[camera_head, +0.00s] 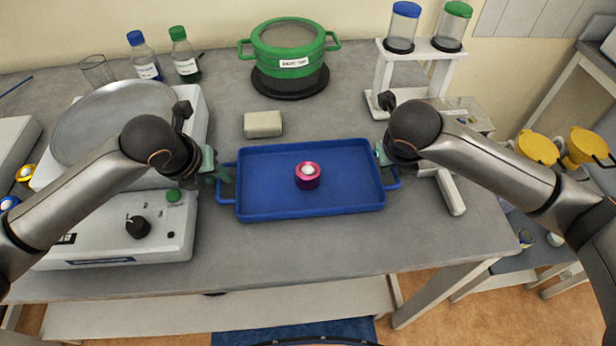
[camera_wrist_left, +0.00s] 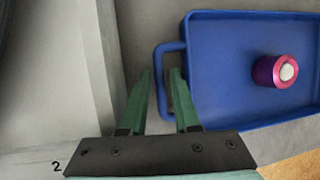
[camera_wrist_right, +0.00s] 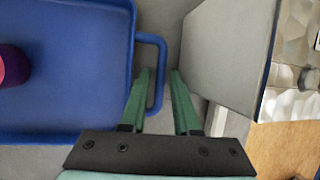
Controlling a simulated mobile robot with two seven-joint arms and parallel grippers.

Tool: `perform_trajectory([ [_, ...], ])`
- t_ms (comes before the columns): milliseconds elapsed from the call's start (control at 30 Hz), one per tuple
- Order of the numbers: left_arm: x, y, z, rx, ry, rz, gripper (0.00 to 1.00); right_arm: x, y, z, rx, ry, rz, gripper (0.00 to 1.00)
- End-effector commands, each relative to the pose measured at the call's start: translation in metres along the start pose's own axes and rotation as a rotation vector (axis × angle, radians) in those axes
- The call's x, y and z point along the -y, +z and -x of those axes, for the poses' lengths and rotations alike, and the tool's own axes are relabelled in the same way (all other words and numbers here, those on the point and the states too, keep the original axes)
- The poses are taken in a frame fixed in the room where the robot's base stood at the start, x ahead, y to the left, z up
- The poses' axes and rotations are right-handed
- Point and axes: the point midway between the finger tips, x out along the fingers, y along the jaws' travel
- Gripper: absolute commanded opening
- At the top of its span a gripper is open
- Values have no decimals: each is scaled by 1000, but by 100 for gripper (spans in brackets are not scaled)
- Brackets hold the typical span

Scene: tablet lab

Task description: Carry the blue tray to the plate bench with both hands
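The blue tray (camera_head: 260,205) lies flat on the grey bench with a loop handle at each short end. A pink-red round piece with a white top (camera_head: 307,177) sits in it. My left gripper (camera_head: 222,175) is at the left handle; in the left wrist view its two green fingers (camera_wrist_left: 161,75) stand apart, either side of the handle bar (camera_wrist_left: 160,65). My right gripper (camera_head: 381,155) is at the right handle; in the right wrist view its fingers (camera_wrist_right: 161,75) also stand apart around the handle bar (camera_wrist_right: 161,60). I cannot tell which surface is the plate bench.
A white device with a round metal pan (camera_head: 115,115) stands left of the tray. A beige block (camera_head: 263,124) and a green pot (camera_head: 289,50) are behind it. A white rack (camera_head: 425,50) stands back right. Yellow funnels (camera_head: 538,148) are on a lower surface at the right.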

Motion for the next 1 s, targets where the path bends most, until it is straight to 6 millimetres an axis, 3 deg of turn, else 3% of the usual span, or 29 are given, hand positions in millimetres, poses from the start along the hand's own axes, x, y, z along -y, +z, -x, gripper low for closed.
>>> perform_trajectory([
  [333,0,0,-3,1,0,0,30,0,0,-3,0,0,0,30],
  [600,0,0,-3,1,0,0,0,0,0,-3,0,0,0,0],
  [1000,0,0,-2,1,-1,0,0,0,0,-2,1,0,0,0],
])
